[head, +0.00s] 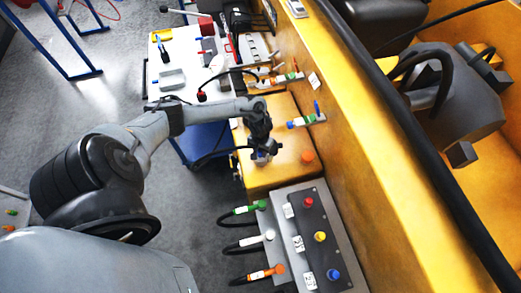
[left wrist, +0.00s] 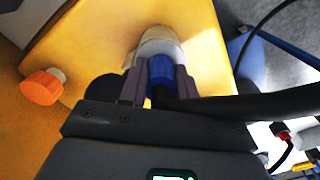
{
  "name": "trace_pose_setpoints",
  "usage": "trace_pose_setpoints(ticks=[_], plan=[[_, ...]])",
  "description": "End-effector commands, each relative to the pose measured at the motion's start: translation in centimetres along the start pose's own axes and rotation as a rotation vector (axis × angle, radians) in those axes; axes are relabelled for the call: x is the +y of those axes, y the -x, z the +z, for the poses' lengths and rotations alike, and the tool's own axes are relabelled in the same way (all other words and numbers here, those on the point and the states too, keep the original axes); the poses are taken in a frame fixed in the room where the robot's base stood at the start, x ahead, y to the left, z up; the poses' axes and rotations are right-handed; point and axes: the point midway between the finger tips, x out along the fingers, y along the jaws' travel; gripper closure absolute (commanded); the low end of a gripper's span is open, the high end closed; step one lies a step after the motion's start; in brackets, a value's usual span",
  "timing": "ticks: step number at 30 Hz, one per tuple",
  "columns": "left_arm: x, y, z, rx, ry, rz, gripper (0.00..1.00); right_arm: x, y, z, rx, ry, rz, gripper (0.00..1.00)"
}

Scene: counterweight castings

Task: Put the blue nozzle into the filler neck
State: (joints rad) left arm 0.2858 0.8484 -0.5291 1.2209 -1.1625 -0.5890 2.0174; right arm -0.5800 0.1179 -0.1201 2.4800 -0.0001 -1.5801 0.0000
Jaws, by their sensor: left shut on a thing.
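In the left wrist view my left gripper (left wrist: 160,86) is shut on the blue nozzle (left wrist: 161,69), one finger on each side of it. The nozzle's front end is at the pale filler neck (left wrist: 158,39), which rises from a yellow housing. The two look in line and overlap in this view; I cannot tell how deep the nozzle sits. In the head view my left gripper (head: 262,155) points down over the yellow housing (head: 285,120) and largely hides the nozzle and neck. My right gripper is not in view.
An orange cap (head: 307,157) stands on the housing, also seen in the left wrist view (left wrist: 42,86). A control box (head: 318,238) with coloured buttons and green, white and orange plugs is in front. A dark hose (left wrist: 235,107) runs right from the nozzle. A white table (head: 172,95) holds loose items.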

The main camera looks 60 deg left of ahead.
Motion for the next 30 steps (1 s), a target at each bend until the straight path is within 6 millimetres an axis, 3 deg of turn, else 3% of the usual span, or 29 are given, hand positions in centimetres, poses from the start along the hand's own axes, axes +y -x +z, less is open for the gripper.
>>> trace_pose_setpoints(ticks=[10,11,17,25,30], plan=[[0.0,-0.9,0.0,0.0,0.0,0.0,1.0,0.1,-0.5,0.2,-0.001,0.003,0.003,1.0],[0.0,-0.9,0.0,0.001,0.0,0.0,0.66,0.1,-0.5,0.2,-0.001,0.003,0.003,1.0],[0.0,-0.9,0.0,0.0,0.0,0.0,0.38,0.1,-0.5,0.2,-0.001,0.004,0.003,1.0],[0.0,-0.8,0.0,0.0,0.0,0.0,0.38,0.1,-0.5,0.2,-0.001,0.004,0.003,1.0],[0.0,0.2,-0.1,0.001,0.0,0.0,0.38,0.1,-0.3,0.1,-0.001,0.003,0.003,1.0]])
